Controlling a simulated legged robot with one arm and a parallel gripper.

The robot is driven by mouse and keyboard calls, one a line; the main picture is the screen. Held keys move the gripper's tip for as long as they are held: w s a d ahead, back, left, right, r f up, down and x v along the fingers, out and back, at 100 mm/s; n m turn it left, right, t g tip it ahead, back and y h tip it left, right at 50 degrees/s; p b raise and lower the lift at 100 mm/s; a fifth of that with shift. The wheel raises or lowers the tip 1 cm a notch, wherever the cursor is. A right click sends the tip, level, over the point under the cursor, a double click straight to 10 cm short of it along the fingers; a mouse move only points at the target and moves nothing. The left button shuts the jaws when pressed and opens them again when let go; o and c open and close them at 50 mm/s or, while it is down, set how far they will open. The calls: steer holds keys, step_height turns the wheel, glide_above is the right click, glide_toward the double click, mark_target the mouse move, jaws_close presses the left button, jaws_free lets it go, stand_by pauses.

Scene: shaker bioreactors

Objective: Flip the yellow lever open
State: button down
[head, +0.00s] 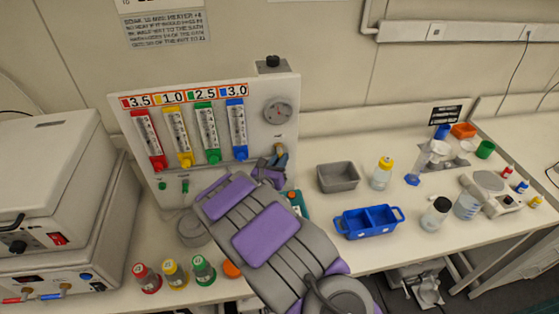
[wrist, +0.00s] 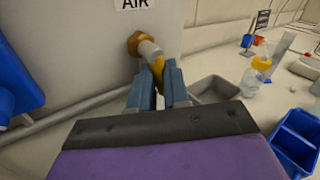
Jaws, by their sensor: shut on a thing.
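The yellow lever (wrist: 157,66) sits on a brass and grey valve fitting (wrist: 147,48) that sticks out of the panel below the AIR label. My gripper (wrist: 157,84) is shut on the lever, with one blue-grey finger on each side of it. The lever's lower part is hidden between the fingers. In the head view, my gripper (head: 277,158) reaches the lower right of the white panel (head: 263,84), below the gauge (head: 278,111). The lever is too small and covered to make out clearly there.
Flow tubes (head: 205,132) in several colours line the panel left of my gripper. A grey tray (head: 338,177), a yellow-capped bottle (head: 381,174) and a blue caddy (head: 368,221) stand to the right. Capped bottles (head: 174,275) stand at the front left.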

steer(key=shift+w+a+r, duration=0.15)
steer(key=shift+r, duration=0.45)
steer(key=shift+m, duration=0.3)
steer(key=shift+a, duration=0.1)
steer(key=shift+s+a+f+m+g+y, duration=0.15)
steer(key=shift+s+f+m+g+y, duration=0.2)
steer(key=shift+f+m+g+y, duration=0.25)
steer(key=shift+f, duration=0.1)
steer(key=c, duration=1.4)
jaws_free()
steer(key=shift+a, duration=0.2)
steer(key=shift+s+d, duration=0.1)
steer(key=shift+d, duration=0.05)
steer(key=p+v, duration=0.1)
steer(key=v, duration=1.6)
steer(key=shift+a, duration=0.25)
